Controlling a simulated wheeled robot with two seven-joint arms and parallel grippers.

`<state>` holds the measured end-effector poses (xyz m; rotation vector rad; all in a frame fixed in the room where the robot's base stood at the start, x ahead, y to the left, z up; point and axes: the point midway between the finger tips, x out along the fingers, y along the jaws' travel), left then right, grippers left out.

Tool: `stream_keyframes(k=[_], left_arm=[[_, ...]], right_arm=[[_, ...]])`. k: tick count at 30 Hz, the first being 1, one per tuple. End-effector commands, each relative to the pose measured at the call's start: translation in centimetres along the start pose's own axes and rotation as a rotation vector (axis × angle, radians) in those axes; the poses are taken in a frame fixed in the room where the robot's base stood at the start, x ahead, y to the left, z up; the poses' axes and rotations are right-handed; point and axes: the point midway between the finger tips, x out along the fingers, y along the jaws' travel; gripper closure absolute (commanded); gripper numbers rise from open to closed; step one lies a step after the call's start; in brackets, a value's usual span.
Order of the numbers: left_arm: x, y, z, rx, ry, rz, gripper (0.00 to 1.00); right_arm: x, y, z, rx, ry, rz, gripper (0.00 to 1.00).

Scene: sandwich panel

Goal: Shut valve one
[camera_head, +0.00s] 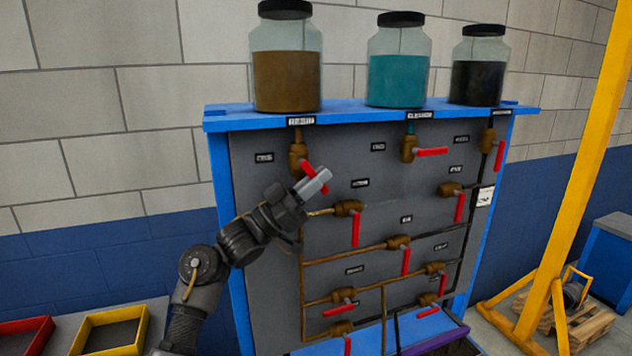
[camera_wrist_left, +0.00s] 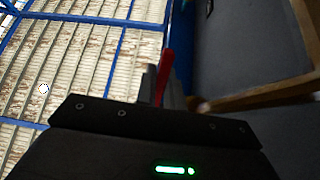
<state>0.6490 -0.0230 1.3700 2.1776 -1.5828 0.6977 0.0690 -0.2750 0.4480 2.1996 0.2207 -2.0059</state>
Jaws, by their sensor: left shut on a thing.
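The panel's top-left valve (camera_head: 297,155) is a brown body under the jar of brown liquid, with a red lever. My left gripper (camera_head: 314,182) is shut on that red lever (camera_head: 306,167), which slants down to the right. In the left wrist view, the red lever (camera_wrist_left: 163,78) stands between the fingers (camera_wrist_left: 162,88). The small labels are too blurred to tell which valve is number one. My right gripper is not in view.
Other red-levered valves, such as one with a level lever (camera_head: 432,152) and one with a hanging lever (camera_head: 356,228), sit close by on the grey panel (camera_head: 250,210). Jars (camera_head: 286,80) stand on the blue top shelf (camera_head: 350,113). A yellow post (camera_head: 580,150) stands right.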

Motion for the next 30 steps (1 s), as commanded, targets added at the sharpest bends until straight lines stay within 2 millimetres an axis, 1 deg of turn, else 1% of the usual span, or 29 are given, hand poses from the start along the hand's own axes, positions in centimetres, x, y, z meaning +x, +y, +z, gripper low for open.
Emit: stream_keyframes(k=[1, 2, 3, 4, 11, 14, 17, 24, 27, 30], left_arm=[[0.0, 0.0, -0.1, 0.001, 0.001, -0.001, 1.0], [0.0, 0.0, -0.1, 0.001, 0.001, -0.001, 0.89], [0.0, 0.0, -0.1, 0.001, 0.001, -0.001, 0.84], [0.0, 0.0, -0.1, 0.001, 0.001, -0.001, 0.81], [0.0, 0.0, 0.0, 0.0, 0.0, -0.001, 0.81], [-0.5, 0.0, 0.1, 0.001, 0.0, -0.001, 0.81], [-1.8, -0.1, 0.3, 0.001, 0.0, -0.002, 0.81], [-6.6, -0.1, 0.4, 0.003, -0.001, -0.003, 0.81], [-8.4, -0.1, 0.3, 0.003, -0.001, -0.002, 0.81], [-9.7, -0.1, 0.2, 0.002, 0.0, -0.001, 0.81]], right_arm=[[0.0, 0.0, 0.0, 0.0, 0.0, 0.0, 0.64], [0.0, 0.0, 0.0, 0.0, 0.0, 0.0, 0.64], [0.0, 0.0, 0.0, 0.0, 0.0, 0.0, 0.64], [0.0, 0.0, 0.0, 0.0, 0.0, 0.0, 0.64], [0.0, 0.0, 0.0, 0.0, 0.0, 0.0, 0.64], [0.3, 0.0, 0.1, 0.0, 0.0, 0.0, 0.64], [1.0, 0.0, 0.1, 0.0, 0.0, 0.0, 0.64], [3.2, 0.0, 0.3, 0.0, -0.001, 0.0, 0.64], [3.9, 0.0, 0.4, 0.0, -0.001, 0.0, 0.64], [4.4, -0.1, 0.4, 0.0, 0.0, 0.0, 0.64]])
